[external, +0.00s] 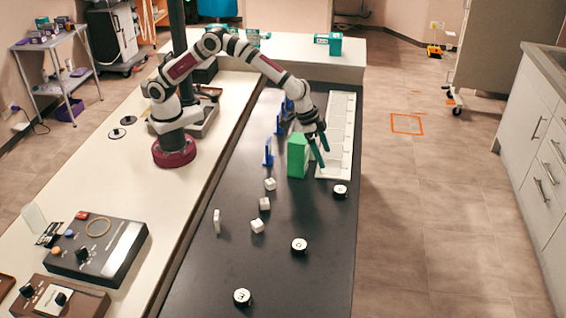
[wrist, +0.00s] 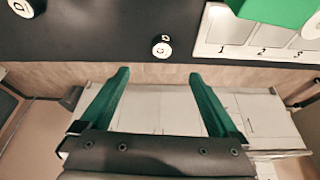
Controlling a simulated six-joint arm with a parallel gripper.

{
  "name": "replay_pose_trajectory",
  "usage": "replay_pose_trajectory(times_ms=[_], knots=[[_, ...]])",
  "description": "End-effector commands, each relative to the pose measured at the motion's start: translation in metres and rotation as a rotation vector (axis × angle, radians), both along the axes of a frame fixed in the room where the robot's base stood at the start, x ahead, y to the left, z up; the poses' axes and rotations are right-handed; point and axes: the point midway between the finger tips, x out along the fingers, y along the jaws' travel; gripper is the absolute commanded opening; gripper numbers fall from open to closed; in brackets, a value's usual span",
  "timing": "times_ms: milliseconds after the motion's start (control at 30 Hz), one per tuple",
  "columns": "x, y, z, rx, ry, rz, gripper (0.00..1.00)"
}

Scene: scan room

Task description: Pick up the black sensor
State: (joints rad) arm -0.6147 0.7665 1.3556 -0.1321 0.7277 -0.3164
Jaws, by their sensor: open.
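Three black round pucks with white tops, which look like the sensors, stand on the dark bench top: one near the right edge (external: 340,190), one further forward (external: 299,246) and one at the front (external: 242,297). The wrist view shows one such black sensor (wrist: 161,50) beyond the fingertips, roughly centred, and another (wrist: 25,6) cut off at the top left corner. My gripper (external: 324,158), with teal fingers, is open and empty beside the green block. In the wrist view my gripper (wrist: 158,76) has nothing between its fingers.
A green block (external: 298,157) stands close left of my gripper. A white numbered tray (external: 347,130) lies along the right edge; it shows in the wrist view (wrist: 222,34). Small white cubes (external: 264,203) and blue stands (external: 268,152) lie left. The front right bench is mostly clear.

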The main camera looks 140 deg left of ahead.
Motion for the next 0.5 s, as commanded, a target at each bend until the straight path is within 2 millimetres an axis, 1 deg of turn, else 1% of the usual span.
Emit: replay_pose_trajectory(times_ms=[100,233,300,433,500], knots=[[0.008,0.007,-0.030,-0.003,0.003,0.000,0.96],[0.020,0.016,-0.064,-0.002,0.004,-0.002,0.96],[0.024,0.020,-0.078,-0.001,0.003,-0.003,0.96],[0.029,0.024,-0.092,0.001,0.002,-0.004,0.96],[0.032,0.030,-0.103,-0.001,0.003,-0.004,0.96]])
